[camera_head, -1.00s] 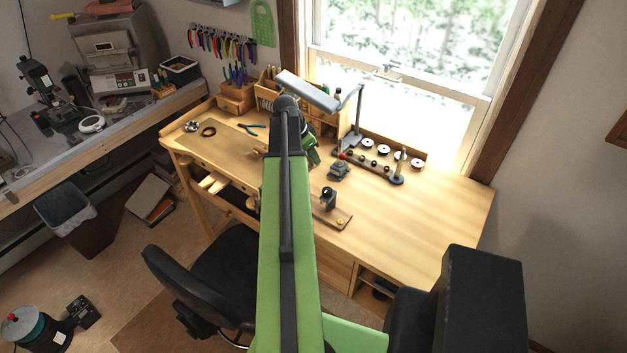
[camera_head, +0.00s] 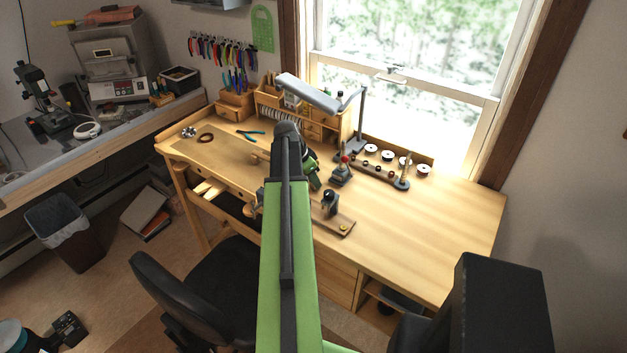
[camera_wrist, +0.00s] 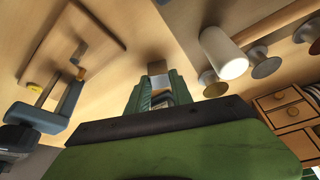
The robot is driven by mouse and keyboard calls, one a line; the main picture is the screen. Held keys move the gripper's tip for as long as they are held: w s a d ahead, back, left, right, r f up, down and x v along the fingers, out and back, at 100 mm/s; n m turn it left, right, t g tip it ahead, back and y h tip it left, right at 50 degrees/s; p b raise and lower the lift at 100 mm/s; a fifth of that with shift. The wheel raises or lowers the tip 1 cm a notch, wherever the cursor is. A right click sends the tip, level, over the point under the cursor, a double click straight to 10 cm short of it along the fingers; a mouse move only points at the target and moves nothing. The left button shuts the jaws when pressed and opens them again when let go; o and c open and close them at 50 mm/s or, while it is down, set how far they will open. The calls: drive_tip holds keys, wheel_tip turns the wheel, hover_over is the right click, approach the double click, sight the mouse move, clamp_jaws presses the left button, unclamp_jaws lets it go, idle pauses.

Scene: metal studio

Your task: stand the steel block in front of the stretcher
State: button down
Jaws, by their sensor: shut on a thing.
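My gripper (camera_wrist: 157,88) shows in the wrist view with its green fingers shut on a small block. A pale tan-grey face of the steel block (camera_wrist: 157,68) shows at the fingertips, over bare wood; its contact with the bench cannot be told. In the head view my arm hides the block. A small dark blue-grey tool with a red ball (camera_head: 341,175), possibly the stretcher, stands on the bench just right of my gripper. A second blue-grey tool (camera_head: 330,203) stands on a wooden board in front of it; this tool (camera_wrist: 62,100) is also left in the wrist view.
The wooden bench (camera_head: 440,215) is clear toward the right. A rack (camera_head: 380,172) with posts and a bench lamp (camera_head: 310,93) stand at the back. Small wooden drawers (camera_head: 315,128) are at the back left. A black chair (camera_head: 200,290) stands in front.

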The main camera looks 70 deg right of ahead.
drive_tip(key=c, duration=1.1)
unclamp_jaws()
drive_tip(key=shift+f, duration=0.1)
drive_tip(key=shift+r+p, duration=0.5)
drive_tip(key=shift+p, duration=0.05)
drive_tip(key=p+v, duration=1)
drive_tip(key=v, duration=0.1)
drive_tip(key=shift+w+a+r, duration=0.15)
drive_tip(key=shift+w, duration=0.05)
